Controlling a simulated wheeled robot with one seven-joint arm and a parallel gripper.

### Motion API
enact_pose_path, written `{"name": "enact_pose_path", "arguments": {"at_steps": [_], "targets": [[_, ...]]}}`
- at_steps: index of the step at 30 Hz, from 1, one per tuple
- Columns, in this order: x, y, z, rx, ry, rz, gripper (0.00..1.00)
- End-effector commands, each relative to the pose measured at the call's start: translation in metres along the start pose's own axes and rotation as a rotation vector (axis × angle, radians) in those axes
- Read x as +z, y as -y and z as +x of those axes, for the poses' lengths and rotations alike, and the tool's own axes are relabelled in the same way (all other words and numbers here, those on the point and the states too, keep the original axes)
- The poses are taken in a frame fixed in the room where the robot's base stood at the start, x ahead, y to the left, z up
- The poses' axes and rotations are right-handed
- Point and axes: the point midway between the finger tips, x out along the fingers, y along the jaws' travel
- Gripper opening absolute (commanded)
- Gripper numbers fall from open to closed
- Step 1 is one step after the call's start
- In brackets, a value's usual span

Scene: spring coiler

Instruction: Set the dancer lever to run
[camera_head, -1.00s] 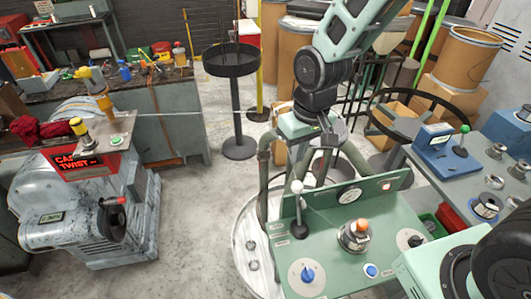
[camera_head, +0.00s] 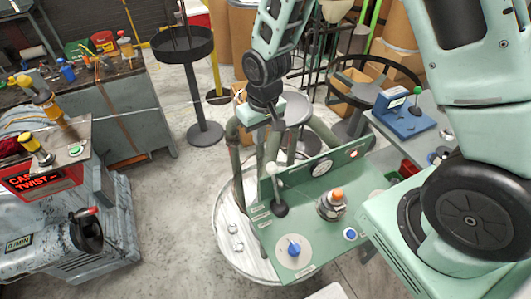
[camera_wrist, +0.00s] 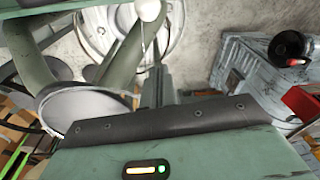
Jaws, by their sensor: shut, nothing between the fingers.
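A lever with a white ball knob (camera_head: 272,168) and a black base stands on the green console's top, toward its left side. Its stem leans slightly left in the head view. Labels beside it are too small to read. My gripper (camera_head: 277,124) is above and just behind the knob, apart from it in the head view. In the wrist view my gripper (camera_wrist: 158,85) is shut and empty. The white knob also shows at the top middle of the wrist view (camera_wrist: 150,10), beyond the fingertips.
The green console (camera_head: 315,205) also carries an orange-topped knob (camera_head: 336,194), a blue knob (camera_head: 294,248), a blue button (camera_head: 350,233) and an upright gauge panel. Green pipes (camera_head: 235,160) stand behind it. A blue box with a green-knobbed lever (camera_head: 405,115) is at right.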

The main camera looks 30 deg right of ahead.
Motion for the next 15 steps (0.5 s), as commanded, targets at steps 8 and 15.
{"name": "enact_pose_path", "arguments": {"at_steps": [8, 15], "targets": [[0.001, 0.0, 0.043, 0.001, 0.005, -0.001, 0.0], [0.017, 0.0, 0.052, 0.001, 0.004, -0.002, 0.0]]}}
